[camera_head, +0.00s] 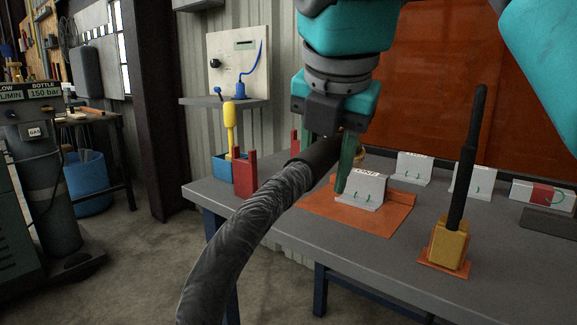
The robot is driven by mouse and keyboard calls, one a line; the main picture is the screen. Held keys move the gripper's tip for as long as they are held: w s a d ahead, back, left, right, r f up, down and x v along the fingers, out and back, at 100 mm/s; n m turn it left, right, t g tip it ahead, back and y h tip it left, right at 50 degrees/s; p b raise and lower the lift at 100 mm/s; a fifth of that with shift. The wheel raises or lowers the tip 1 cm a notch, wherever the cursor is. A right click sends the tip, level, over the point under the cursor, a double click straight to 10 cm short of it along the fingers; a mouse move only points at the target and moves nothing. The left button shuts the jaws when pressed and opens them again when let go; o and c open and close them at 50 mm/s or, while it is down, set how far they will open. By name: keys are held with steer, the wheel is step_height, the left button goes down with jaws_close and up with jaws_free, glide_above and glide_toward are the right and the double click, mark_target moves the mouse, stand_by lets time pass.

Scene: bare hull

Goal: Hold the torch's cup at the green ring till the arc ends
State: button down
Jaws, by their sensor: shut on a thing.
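My gripper (330,155) is shut on the torch's black handle (316,158), above the orange mat (318,213). The torch's thick black hose runs down to the bottom edge. A small tan-brass part, seemingly the cup (358,153), shows partly behind my green finger. A pale metal workpiece (352,203) stands on the mat below and right of the gripper, with a label on top. A small green curved mark (367,197), perhaps the green ring, shows low on it. The finger hides part of the workpiece. I cannot tell whether cup and mark touch; they look apart.
More pale workpieces with green marks stand behind (411,168) and right (484,182); one at far right has a red patch (541,193). A yellow block with an upright black rod (448,245) stands front right. A red holder (244,177) and blue bin stand left.

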steer(key=s+d+b+x, duration=0.1)
steer(key=x, duration=0.7)
steer(key=shift+d+b, duration=0.35)
steer(key=shift+b, duration=0.05)
steer(key=shift+f, duration=0.15)
stand_by(1.7)
stand_by(0.7)
